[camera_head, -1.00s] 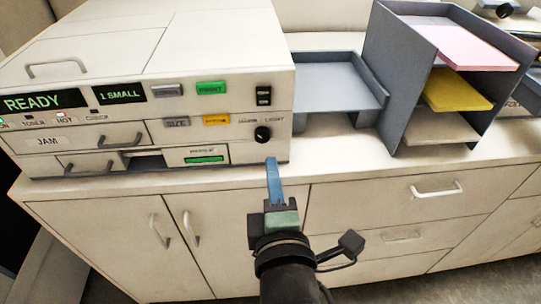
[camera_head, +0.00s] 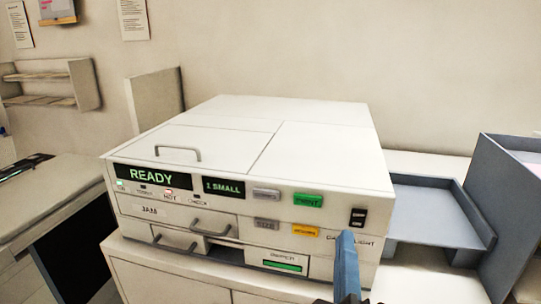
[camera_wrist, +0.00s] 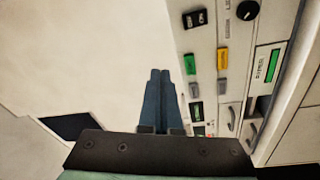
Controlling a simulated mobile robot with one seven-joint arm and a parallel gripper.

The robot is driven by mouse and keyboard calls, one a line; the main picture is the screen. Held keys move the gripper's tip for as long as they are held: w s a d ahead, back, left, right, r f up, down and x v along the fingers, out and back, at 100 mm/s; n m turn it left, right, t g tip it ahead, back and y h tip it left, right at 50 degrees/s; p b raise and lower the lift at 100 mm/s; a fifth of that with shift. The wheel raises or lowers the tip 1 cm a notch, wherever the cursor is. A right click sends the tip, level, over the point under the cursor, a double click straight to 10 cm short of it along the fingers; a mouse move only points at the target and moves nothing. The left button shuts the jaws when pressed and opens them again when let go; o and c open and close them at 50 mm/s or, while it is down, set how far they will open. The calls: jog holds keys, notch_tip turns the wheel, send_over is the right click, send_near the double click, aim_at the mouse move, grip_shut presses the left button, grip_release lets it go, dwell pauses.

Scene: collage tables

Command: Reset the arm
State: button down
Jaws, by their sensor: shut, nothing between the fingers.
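My gripper (camera_head: 347,262) shows at the bottom of the head view as blue fingers in front of the right part of the copier's front panel. In the wrist view my gripper (camera_wrist: 160,78) has its two blue fingers together, with nothing between them. The fingers appear beside the copier's (camera_wrist: 203,60) button panel; I cannot tell whether they touch it. The rest of my arm is mostly hidden below the head view's lower edge.
The cream copier (camera_head: 325,150) stands on a cabinet (camera_head: 140,275), its display reading READY. A grey tray (camera_head: 430,205) adjoins it on the right, with a grey paper sorter (camera_head: 500,200) beyond. A lower table (camera_head: 50,195) and a wall shelf (camera_head: 45,78) are at left.

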jog(key=s+a+r+m+t+y, duration=0.1)
jog(key=s+a+r+m+t, duration=0.1)
jog(key=r, duration=0.7)
jog(key=s+a+r+m+t+y, duration=0.1)
jog(key=s+a+r+m+t, duration=0.1)
jog(key=a+r+m, duration=0.3)
jog(key=s+a+r+m+t+y, duration=0.2)
jog(key=a+r+m+t, duration=0.1)
jog(key=r, duration=1.1)
jog(key=shift+a+m+t, duration=0.15)
jog(key=shift+m+t, duration=0.55)
jog(key=shift+s+r, duration=0.1)
